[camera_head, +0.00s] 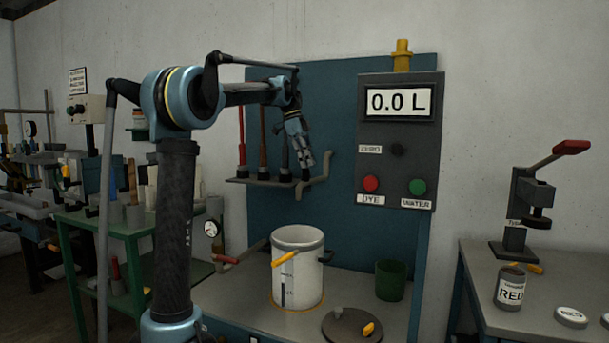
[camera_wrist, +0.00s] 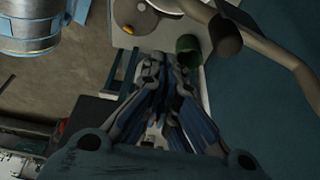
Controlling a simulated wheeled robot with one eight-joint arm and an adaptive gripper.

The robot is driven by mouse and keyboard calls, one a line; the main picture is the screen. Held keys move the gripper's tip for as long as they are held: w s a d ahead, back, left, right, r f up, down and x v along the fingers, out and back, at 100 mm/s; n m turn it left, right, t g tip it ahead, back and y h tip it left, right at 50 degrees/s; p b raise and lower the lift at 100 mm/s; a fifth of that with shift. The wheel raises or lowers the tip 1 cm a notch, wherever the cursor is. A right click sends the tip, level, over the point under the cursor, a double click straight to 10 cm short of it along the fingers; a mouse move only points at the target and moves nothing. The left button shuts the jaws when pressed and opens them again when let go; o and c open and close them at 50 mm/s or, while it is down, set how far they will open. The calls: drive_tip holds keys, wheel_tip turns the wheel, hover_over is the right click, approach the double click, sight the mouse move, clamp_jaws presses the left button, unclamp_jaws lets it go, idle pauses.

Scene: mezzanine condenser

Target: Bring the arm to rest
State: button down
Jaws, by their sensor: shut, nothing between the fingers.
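My arm reaches from the left across the front of the blue back panel (camera_head: 339,160) in the head view, with its elbow raised. My gripper (camera_head: 304,172) hangs downward at its end, in front of the tool shelf and above the white pot (camera_head: 298,262). It is shut and empty. In the wrist view my gripper (camera_wrist: 167,62) shows its fingertips close together, with the green cup (camera_wrist: 188,46) just beyond them in the picture. It touches nothing that I can make out.
A bent pipe handle (camera_head: 316,181) is close beside my gripper. The control box (camera_head: 399,141) reads 0.0 L. The green cup (camera_head: 390,280) and a round lid (camera_head: 352,326) are on the bench. A press (camera_head: 520,215) and a RED can (camera_head: 510,288) stand at right.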

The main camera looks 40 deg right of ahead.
drive_tip(key=shift+v, duration=0.95)
drive_tip(key=w+a+f+n+t, duration=0.1)
drive_tip(key=w+a+f+n, duration=0.3)
drive_tip(key=a, duration=0.7)
drive_tip(key=w+a+f+n+t, duration=0.15)
drive_tip(key=a+f+n, duration=0.35)
drive_tip(key=a, duration=0.6)
drive_tip(key=w+a+f+n+t, duration=0.1)
drive_tip(key=w+a+f+n, duration=0.2)
drive_tip(key=a+n, duration=0.5)
drive_tip(key=s+a+f+n, duration=0.4)
drive_tip(key=a+f+n, duration=0.1)
drive_tip(key=a+f, duration=0.4)
drive_tip(key=s+a+f+n+t+y, duration=0.1)
drive_tip(key=s+a+f+n, duration=0.4)
drive_tip(key=a+f, duration=0.4)
drive_tip(key=s+a+f+n+t, duration=0.1)
drive_tip(key=s+a+f+n, duration=0.3)
drive_tip(key=a+f, duration=0.5)
drive_tip(key=shift+s+a+f+n, duration=0.35)
drive_tip(key=shift+s+a+n, duration=0.05)
drive_tip(key=shift+s, duration=0.05)
drive_tip(key=shift+d, duration=0.1)
